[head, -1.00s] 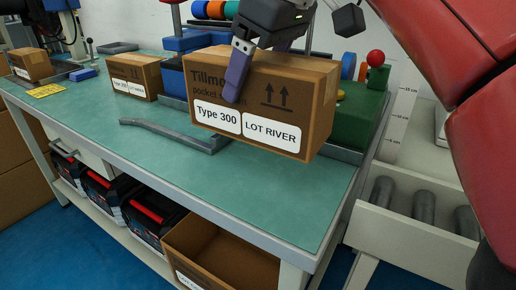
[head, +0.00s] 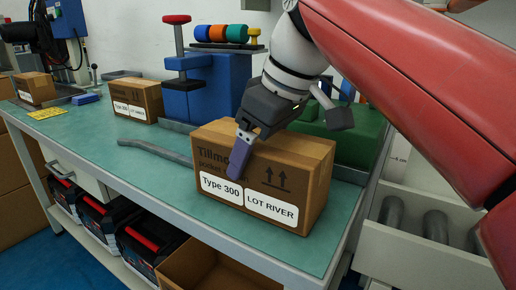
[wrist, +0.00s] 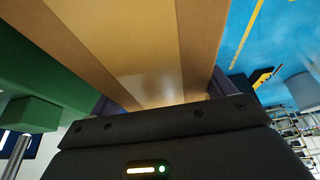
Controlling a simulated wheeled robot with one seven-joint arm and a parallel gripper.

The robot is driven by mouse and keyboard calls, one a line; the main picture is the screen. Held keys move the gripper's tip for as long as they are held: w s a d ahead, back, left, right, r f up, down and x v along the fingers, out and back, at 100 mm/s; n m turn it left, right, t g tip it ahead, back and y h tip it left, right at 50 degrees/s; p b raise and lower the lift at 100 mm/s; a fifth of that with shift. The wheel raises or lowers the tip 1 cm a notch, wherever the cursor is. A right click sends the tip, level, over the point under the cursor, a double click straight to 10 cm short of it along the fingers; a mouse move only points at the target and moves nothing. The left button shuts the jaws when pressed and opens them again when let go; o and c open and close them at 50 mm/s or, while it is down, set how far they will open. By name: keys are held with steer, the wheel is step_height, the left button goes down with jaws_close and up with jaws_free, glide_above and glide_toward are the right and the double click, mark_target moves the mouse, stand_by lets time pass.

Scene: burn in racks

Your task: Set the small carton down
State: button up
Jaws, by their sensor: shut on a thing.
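The small carton (head: 262,178) is a brown box printed with two upward arrows and white labels reading "Type 300" and "LOT RIVER". It is upright at the right part of the green bench top (head: 120,168), low over or on the surface; I cannot tell whether its base touches. My gripper (head: 242,150) is shut on the carton from above, with one purple finger against its labelled front. The far finger is hidden in the head view. In the wrist view the carton's taped top (wrist: 145,55) fills the space between the fingers.
Another carton (head: 137,100) stands further left, and one more (head: 34,88) at the far left. A grey angled rail (head: 155,152) lies left of the held carton. A blue fixture (head: 207,85) and a green block (head: 358,138) stand behind it. The bench's front edge is close.

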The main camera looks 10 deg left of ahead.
steer(key=o, duration=1.7)
steer(key=shift+f, duration=0.1)
steer(key=p+v, duration=0.4)
steer(key=v, duration=0.7)
steer(key=shift+d+r, duration=0.3)
steer(key=shift+r, duration=0.3)
steer(key=shift+s, duration=0.15)
